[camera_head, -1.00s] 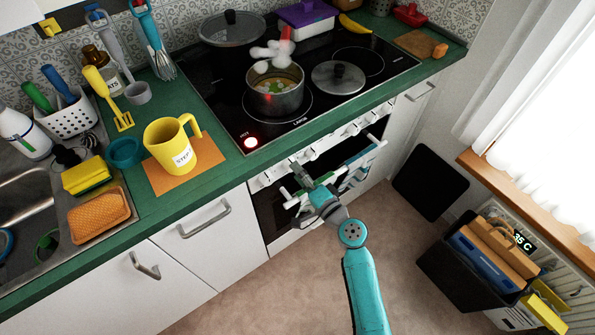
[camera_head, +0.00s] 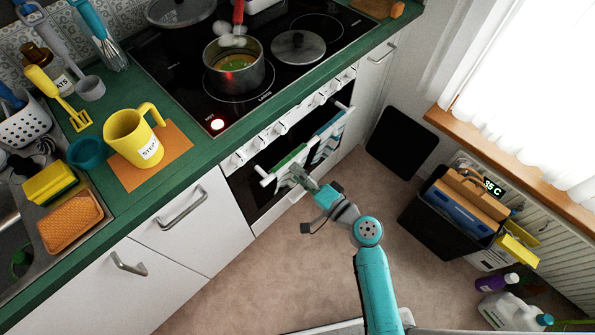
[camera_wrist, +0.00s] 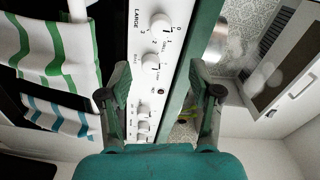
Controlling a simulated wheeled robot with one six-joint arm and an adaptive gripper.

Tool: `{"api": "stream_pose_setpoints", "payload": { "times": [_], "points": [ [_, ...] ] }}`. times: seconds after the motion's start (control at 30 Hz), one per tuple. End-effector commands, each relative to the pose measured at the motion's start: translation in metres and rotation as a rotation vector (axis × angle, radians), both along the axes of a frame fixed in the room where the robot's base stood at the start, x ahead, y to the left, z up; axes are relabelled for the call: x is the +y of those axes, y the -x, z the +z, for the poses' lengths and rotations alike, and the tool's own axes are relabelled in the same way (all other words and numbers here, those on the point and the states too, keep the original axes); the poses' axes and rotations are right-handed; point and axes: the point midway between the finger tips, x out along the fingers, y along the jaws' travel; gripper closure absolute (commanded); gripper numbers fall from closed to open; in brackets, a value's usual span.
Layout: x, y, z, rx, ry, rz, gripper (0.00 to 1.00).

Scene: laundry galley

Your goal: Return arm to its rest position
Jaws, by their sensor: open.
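My arm, turquoise, reaches up from the bottom of the head view. My gripper (camera_head: 303,200) is open and empty in front of the oven (camera_head: 262,190), over the floor in the picture. In the wrist view its two dark green fingers (camera_wrist: 158,68) are spread apart, with the oven's knob panel (camera_wrist: 148,85) showing behind and between them. Nothing is held between the fingers. I cannot tell the exact gap to the oven front.
Striped towels (camera_head: 327,137) hang on the oven rail. A black bin (camera_head: 438,215) and bottles (camera_head: 505,310) stand right; open floor lies between.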

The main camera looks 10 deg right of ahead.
Motion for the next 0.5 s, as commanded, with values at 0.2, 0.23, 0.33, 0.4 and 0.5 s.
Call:
{"api": "stream_pose_setpoints", "payload": {
  "times": [0.2, 0.23, 0.33, 0.4, 0.5],
  "points": [
    [0.000, 0.000, 0.000, 0.000, 0.000, 0.000, 0.36],
    [0.000, 0.000, 0.000, 0.000, 0.000, 0.000, 0.36],
    [0.000, 0.001, -0.001, 0.002, 0.002, -0.002, 0.36],
    [-0.001, 0.005, -0.005, 0.009, 0.014, -0.009, 0.36],
    [-0.005, 0.022, -0.019, 0.033, 0.064, -0.040, 0.36]
  ]
}}
